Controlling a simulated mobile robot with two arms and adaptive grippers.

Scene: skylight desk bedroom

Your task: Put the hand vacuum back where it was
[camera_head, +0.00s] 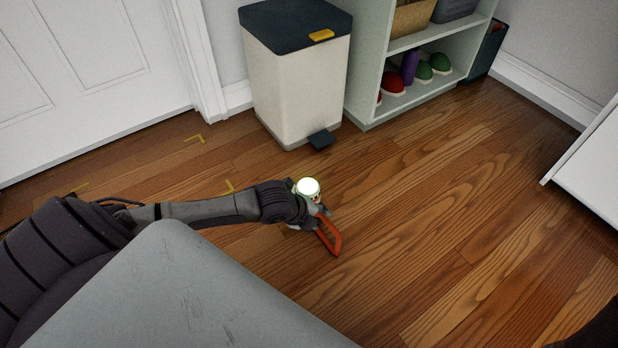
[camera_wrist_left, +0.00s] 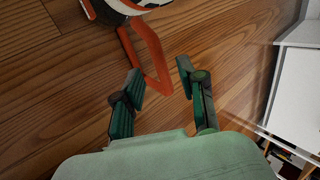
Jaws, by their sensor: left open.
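The hand vacuum shows in the left wrist view as an orange loop handle (camera_wrist_left: 160,75) with a white, black and orange body cut off by the top edge. In the head view its orange handle (camera_head: 330,238) is low over or on the floor; I cannot tell if it touches. My right gripper is not in view.
Yellow corner marks (camera_head: 195,138) lie on the wood floor left of the gripper. A white bin (camera_head: 296,92) with a dark lid and pedal stands behind, beside a shelf unit (camera_head: 362,85). A white furniture piece (camera_head: 590,165) is at right. Floor between is clear.

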